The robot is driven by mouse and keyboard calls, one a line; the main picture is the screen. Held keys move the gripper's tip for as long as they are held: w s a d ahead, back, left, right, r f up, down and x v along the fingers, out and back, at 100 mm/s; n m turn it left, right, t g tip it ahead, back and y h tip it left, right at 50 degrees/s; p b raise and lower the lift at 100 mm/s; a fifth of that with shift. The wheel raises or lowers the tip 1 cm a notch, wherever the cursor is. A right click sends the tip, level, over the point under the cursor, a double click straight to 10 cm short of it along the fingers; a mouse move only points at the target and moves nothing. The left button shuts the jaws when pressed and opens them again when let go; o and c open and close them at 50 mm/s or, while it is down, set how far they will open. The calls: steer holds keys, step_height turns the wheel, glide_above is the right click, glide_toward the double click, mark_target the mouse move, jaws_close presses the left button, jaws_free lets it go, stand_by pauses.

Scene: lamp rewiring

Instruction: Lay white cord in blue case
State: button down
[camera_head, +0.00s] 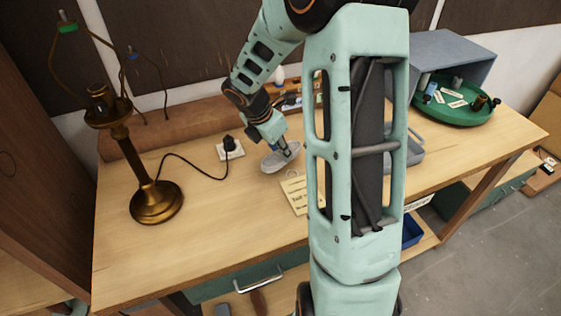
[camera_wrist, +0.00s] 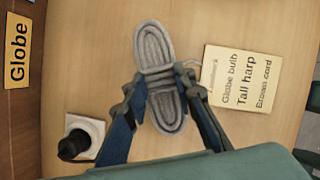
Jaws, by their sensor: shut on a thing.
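The pale grey-white cord (camera_wrist: 154,45) is a flat, oblong coiled bundle, bound around its middle. In the head view it (camera_head: 272,163) is at the middle of the wooden workbench. My gripper (camera_wrist: 160,84) is shut on the bundle near its middle, one finger at each side; it also shows in the head view (camera_head: 285,150). I cannot tell whether the bundle touches the bench or is just above it. A blue bin (camera_head: 411,231) shows partly on the low shelf behind my arm; I cannot tell whether it is the blue case.
A brass lamp (camera_head: 156,201) stands at the left, its black cord running to a white socket (camera_head: 230,149). A note card (camera_wrist: 240,85) lies beside the bundle. A green tray (camera_head: 455,107) of small parts sits by a grey-blue box (camera_head: 440,48). The bench's front left is clear.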

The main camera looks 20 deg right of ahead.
mark_target(278, 155)
steer(key=shift+f+b, duration=1.1)
steer(key=shift+f, duration=0.45)
steer(key=shift+f, duration=0.2)
steer(key=c, duration=1.6)
jaws_free()
steer(key=shift+r, duration=0.15)
